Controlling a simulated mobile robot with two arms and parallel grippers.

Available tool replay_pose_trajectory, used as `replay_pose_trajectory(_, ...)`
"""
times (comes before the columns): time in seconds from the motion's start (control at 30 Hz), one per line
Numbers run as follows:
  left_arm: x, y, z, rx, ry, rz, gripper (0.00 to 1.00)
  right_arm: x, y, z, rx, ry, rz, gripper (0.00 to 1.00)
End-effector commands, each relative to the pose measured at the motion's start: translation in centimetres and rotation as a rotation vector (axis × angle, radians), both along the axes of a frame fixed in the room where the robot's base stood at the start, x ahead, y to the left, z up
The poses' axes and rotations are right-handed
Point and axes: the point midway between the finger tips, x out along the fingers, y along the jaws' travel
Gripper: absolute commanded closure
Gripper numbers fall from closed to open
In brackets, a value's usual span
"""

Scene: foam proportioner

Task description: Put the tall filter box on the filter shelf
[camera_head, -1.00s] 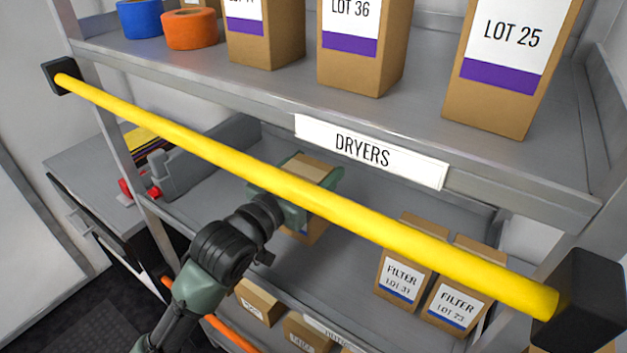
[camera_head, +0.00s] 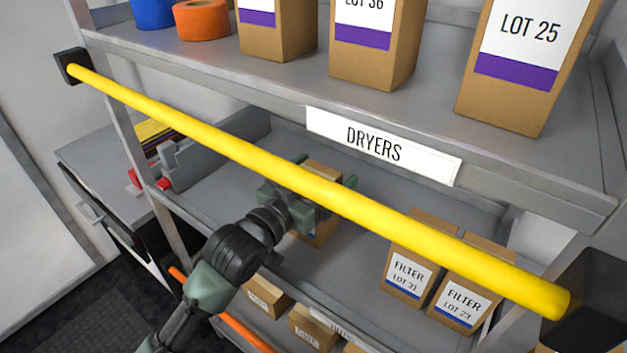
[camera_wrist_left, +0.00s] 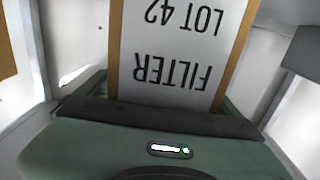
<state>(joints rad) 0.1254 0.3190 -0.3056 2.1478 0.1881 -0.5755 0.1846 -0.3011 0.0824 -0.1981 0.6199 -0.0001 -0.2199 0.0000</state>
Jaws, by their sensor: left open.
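The tall filter box (camera_head: 324,236) is a brown carton, partly hidden behind the yellow bar and my gripper. It looks upright on the filter shelf (camera_head: 362,262), though its base contact is hard to make out. In the left wrist view its white label (camera_wrist_left: 178,45) reads FILTER LOT 42, upside down. My left gripper (camera_head: 326,174) reaches under the yellow bar. Its jaws are open, with the fingers on either side of the box. My right gripper is not in view.
A yellow bar (camera_head: 240,152) crosses in front of the shelves. Two filter boxes (camera_head: 405,275) (camera_head: 462,302) stand at the shelf's right. The DRYERS shelf (camera_head: 270,80) above holds tall boxes and tape rolls. A grey bin (camera_head: 215,150) is at the left. Smaller boxes (camera_head: 268,294) sit below.

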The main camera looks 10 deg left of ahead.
Motion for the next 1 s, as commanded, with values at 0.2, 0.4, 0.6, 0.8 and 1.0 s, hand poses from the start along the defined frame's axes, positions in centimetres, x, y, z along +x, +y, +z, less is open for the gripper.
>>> replay_pose_trajectory(0.2,-2.9,1.2,-0.2,0.0,0.001,0.0,0.06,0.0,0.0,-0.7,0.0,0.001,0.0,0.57)
replay_pose_trajectory(0.4,-7.2,2.9,-0.4,0.002,0.002,0.0,0.06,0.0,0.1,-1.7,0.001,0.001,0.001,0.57)
replay_pose_trajectory(0.6,-10.0,4.1,-0.1,-0.001,0.001,0.001,0.06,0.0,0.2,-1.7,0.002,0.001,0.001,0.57)
replay_pose_trajectory(0.8,-11.0,4.6,0.0,0.0,0.0,0.0,0.06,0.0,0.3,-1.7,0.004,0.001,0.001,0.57)
replay_pose_trajectory(1.0,-11.1,4.6,0.1,0.0,-0.001,0.0,0.06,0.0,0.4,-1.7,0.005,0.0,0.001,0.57)
